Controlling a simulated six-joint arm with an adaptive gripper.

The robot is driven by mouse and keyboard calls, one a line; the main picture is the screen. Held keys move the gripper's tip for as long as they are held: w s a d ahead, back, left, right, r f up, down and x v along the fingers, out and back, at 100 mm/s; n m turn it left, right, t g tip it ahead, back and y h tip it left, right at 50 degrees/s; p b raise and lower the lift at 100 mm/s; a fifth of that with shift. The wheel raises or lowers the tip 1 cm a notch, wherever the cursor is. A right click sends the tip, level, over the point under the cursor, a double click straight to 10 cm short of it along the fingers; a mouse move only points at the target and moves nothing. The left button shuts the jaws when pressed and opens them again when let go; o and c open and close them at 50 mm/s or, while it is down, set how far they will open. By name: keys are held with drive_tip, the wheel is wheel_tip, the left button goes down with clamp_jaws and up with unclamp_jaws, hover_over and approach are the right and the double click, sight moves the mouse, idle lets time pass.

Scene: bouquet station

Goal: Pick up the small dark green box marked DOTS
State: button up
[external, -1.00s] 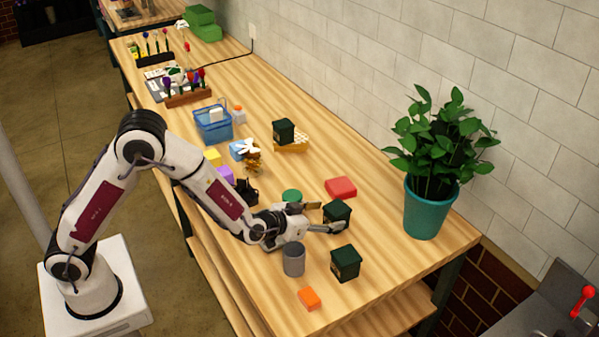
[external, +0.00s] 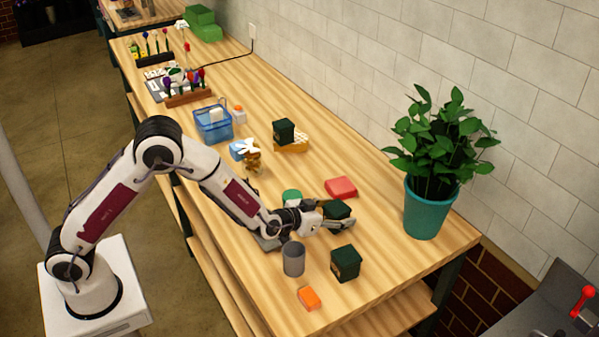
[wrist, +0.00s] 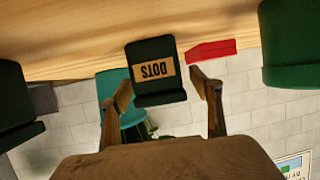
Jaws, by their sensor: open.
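The small dark green box marked DOTS (wrist: 155,68) shows its tan label upside down in the wrist view, between my two fingers. In the external view this box (external: 337,208) stands on the table, partly hidden by my gripper (external: 336,215). My gripper (wrist: 158,92) is open, with one finger on each side of the box. Clear gaps show between the fingers and the box in the wrist view, so it is not gripped.
Another dark green box (external: 346,264) and a grey cup (external: 293,259) stand close in front. A red box (external: 341,187) lies behind, and a green round object (external: 291,196) is beside my wrist. A potted plant (external: 430,205) stands right. Bare table lies between box and pot.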

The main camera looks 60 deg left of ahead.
sight(337, 207)
idle(0.3)
drive_tip(key=c, duration=1.3)
drive_tip(key=shift+o, duration=0.2)
drive_tip(key=shift+r, duration=0.1)
drive_tip(key=shift+r, duration=4.95)
